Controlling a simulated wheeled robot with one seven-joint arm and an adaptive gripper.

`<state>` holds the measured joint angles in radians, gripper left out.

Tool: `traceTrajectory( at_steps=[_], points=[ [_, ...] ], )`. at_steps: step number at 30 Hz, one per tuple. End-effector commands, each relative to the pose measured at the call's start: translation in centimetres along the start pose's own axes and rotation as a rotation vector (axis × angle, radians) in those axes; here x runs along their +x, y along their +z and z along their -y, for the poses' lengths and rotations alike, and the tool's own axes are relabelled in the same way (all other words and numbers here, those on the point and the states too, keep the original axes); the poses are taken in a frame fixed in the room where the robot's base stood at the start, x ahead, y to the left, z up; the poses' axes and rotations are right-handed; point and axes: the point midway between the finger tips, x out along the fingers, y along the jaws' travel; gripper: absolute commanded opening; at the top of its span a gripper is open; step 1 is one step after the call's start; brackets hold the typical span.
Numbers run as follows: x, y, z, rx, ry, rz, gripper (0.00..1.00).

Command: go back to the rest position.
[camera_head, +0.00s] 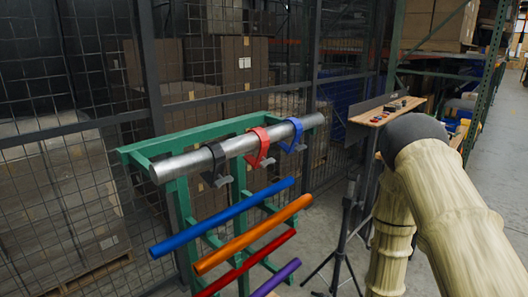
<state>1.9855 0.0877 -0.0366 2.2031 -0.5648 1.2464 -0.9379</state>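My arm shows at the right edge as pale, wood-patterned links with a dark grey joint cap. My gripper is out of the picture or hidden behind the arm, so its fingers cannot be seen. A grey metal pipe (236,146) lies across a green rack (180,197). A black strap (212,160), a red strap (263,145) and a blue strap (298,130) loop around the pipe, each with a grey piece hanging below. My visible arm links are to the right of the rack, apart from it.
Below the pipe, a blue tube (222,218), an orange tube (250,236), a red tube (250,262) and a purple tube (277,278) stick out. A wooden board (374,121) with small items and a black tripod (340,240) stand near my arm. Mesh fencing is behind; open floor is far right.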

Motion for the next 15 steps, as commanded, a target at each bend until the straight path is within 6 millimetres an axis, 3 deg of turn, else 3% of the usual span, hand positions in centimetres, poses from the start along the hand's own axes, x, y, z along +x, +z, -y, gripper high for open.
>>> traceTrajectory(
  at_steps=[1, 8, 15],
  points=[
    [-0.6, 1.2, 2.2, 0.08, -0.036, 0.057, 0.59],
    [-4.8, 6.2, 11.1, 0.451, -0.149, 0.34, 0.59],
    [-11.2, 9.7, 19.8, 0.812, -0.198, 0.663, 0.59]
  ],
)
